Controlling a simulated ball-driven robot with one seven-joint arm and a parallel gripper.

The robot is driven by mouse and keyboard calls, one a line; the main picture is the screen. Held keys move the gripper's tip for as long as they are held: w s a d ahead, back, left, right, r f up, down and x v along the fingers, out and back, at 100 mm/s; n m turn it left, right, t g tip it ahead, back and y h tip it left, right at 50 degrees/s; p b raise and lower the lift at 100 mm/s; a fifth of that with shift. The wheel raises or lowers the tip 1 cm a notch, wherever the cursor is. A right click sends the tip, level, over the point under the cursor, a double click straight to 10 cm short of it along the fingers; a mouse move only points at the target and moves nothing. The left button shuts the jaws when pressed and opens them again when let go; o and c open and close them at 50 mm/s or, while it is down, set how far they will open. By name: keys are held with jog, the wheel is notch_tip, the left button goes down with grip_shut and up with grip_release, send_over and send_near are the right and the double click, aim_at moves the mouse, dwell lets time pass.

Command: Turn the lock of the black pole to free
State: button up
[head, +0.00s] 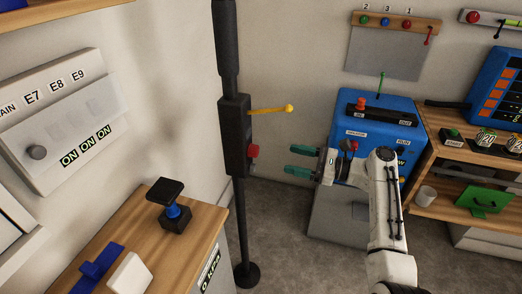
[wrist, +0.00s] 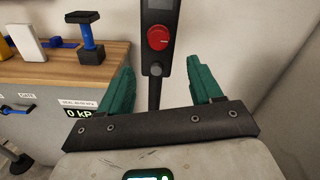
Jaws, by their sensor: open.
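The black pole (head: 229,60) stands upright near the wall, left of the middle in the head view. A black box (head: 235,130) on it carries a yellow lever (head: 271,110) pointing right and a red knob (head: 253,151) lower down. In the wrist view the red knob (wrist: 158,38) sits on the box (wrist: 157,12), ahead of and between my fingers. My gripper (head: 292,161) is open and empty, to the right of the pole, its green fingers pointing at it. The fingers also show in the wrist view (wrist: 160,82). They do not touch the knob. The lever is out of the wrist view.
A wooden-topped cabinet (head: 205,235) with a blue-and-black stand (head: 172,212) is left of the pole. A blue machine (head: 385,112) stands behind my arm at the right, beside a wooden shelf (head: 455,165). Grey floor is clear around the pole's base.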

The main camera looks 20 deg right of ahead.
aim_at(258, 152)
jog(key=x, duration=1)
jog(key=shift+a, duration=0.1)
jog(key=c, duration=1.1)
